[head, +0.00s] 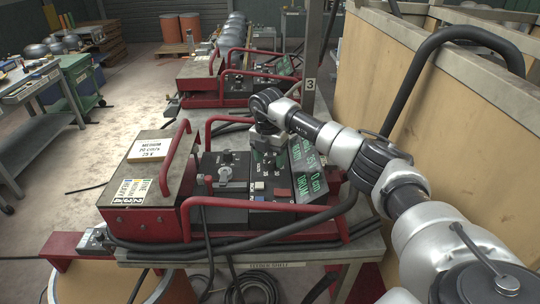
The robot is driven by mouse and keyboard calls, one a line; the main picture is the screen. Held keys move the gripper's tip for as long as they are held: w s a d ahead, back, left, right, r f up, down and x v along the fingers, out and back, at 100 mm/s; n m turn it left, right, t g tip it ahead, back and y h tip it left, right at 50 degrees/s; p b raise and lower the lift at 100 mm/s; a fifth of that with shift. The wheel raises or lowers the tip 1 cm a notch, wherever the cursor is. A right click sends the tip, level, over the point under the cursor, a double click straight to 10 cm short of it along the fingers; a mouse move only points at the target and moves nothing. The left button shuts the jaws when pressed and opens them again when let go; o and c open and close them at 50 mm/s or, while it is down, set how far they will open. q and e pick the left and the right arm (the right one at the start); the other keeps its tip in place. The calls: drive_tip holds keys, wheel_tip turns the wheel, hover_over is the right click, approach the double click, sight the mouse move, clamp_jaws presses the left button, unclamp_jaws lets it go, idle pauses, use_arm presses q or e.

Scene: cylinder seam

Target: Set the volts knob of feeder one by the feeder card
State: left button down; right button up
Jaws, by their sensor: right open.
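The near red feeder (140,222) stands on the feeder shelf. A card (150,148) on its lid reads "MEDIUM, 20 cm/s, 25 V". A second, coloured card (133,190) with several rows sits on its front edge; its small print is hard to read. The sloped display (303,167) shows green text, partly hidden by my arm. One dark knob (228,157) shows on the control panel, with a lever-like control (224,174) below it. My right gripper (267,160) is open and points down over the panel's right part, hiding what lies beneath. Contact cannot be told. My left gripper is not in view.
Red guard rails (232,119) arch around the panel. A post (313,70) marked "3" stands close behind my right wrist. A second feeder (200,82) is farther back. A wooden wall (400,70) bounds the right. Cables (250,243) hang along the shelf front.

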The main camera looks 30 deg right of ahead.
drive_tip(key=shift+s+f, duration=0.15)
drive_tip(key=shift+f, duration=0.25)
drive_tip(key=shift+c, duration=1.6)
drive_tip(key=c, duration=0.6)
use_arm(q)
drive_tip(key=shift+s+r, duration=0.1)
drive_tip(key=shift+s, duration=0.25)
